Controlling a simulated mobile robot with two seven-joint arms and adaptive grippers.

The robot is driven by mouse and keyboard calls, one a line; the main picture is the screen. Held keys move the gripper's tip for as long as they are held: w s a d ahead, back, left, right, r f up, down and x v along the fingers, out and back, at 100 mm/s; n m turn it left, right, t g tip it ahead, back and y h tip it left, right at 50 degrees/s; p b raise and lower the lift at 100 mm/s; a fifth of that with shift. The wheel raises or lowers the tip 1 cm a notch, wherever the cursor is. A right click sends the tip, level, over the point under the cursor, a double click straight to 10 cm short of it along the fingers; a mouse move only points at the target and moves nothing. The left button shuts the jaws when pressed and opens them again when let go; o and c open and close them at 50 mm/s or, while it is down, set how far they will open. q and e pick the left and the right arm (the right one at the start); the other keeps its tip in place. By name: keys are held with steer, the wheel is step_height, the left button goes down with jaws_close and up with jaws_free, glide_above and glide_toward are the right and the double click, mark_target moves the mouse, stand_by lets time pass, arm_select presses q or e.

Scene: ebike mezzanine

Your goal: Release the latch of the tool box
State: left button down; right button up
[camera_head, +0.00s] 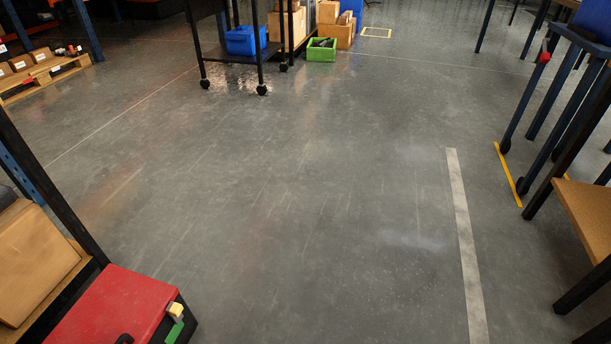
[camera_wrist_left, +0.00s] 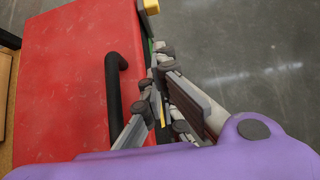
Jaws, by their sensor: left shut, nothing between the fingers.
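The red tool box (camera_head: 112,305) stands at the lower left of the head view, cut off by the bottom edge. Its red lid (camera_wrist_left: 70,75) and black handle (camera_wrist_left: 114,95) fill the left of the left wrist view. A yellow latch (camera_head: 175,311) sits on the front edge above a green part; it also shows at the top of the left wrist view (camera_wrist_left: 149,6). My left gripper (camera_wrist_left: 163,55) is shut and empty at the box's front edge, beside the handle. It hides part of that edge; I cannot tell whether it touches. My right gripper is not in view.
A cardboard box (camera_head: 35,255) lies left of the tool box, beside a dark post (camera_head: 50,190). A black wheeled cart (camera_head: 235,55) stands at the back. A wooden-topped table (camera_head: 590,215) is at the right. The middle floor is clear.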

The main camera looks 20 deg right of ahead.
mark_target(178, 314)
arm_select(q)
steer(key=b+x, duration=0.1)
steer(key=x, duration=0.3)
steer(key=w+r+b+x, duration=0.1)
steer(key=b+x, duration=0.1)
steer(key=x, duration=0.2)
steer(key=d+r+b+x, duration=0.1)
steer(key=b+x, duration=0.1)
steer(key=x, duration=0.3)
steer(key=shift+w+d, duration=0.1)
steer(key=shift+w, duration=0.25)
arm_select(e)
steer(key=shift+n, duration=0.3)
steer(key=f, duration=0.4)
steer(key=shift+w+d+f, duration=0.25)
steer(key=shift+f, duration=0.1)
arm_select(q)
steer(key=shift+r, duration=0.15)
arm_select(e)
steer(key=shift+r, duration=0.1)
